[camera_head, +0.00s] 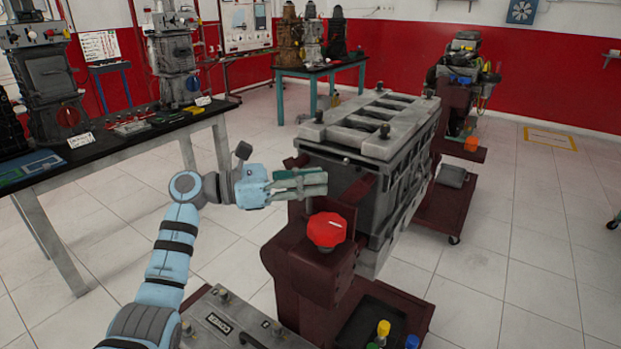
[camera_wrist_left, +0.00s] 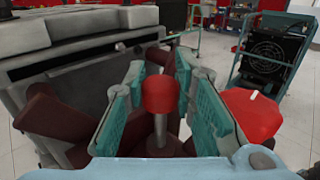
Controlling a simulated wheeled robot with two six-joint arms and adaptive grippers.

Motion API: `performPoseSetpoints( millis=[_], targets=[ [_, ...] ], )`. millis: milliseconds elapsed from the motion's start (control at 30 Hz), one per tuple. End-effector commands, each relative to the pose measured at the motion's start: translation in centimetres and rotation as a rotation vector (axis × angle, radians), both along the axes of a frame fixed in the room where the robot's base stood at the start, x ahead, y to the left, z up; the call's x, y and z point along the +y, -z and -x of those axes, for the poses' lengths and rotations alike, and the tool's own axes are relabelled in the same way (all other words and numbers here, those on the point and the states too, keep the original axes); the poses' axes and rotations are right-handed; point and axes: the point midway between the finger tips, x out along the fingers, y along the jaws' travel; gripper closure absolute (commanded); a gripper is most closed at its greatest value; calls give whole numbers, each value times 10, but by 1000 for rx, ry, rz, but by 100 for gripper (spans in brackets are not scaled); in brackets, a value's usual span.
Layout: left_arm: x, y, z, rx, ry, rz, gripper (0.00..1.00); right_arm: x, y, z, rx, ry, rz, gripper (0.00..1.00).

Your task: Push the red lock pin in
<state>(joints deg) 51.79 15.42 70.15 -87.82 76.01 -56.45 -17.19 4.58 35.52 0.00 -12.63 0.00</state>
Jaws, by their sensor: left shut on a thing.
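The red lock pin (camera_wrist_left: 161,95) shows in the left wrist view as a red cap on a grey stem, standing upright from a dark red part of the engine stand. My left gripper (camera_head: 312,184) is shut on it, with the green finger pads on both sides of the cap. In the head view the fingers hide the pin's cap. The pin is above and beside a larger red knob (camera_head: 327,230) on the dark red stand (camera_head: 312,267). That knob also shows at the right of the left wrist view (camera_wrist_left: 250,114). My right gripper is not in view.
A grey engine block (camera_head: 377,150) is right beside the gripper. A grey case-like box (camera_head: 232,322) and a dark tray with coloured caps (camera_head: 366,325) lie below. A long bench (camera_head: 110,142) with engine trainers stands at left. Open tiled floor lies at right.

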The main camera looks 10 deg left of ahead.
Motion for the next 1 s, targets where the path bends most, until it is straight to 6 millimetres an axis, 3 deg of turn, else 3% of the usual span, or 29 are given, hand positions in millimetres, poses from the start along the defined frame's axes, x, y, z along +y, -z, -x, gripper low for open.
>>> performPoseSetpoints(
  millis=[100,200,467,500,567,867,1000],
  targets=[
    [0,28,0,1,0,-1,100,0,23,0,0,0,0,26],
    [0,41,0,0,0,-1,100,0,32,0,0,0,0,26],
    [0,41,0,4,2,-4,100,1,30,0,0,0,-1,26],
    [0,41,0,4,2,-5,74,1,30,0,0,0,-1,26],
    [0,42,0,5,2,-5,66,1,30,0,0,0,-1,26],
    [0,40,0,2,2,-2,66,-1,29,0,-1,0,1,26],
    [12,40,4,3,-1,-4,66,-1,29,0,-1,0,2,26]
  ],
)
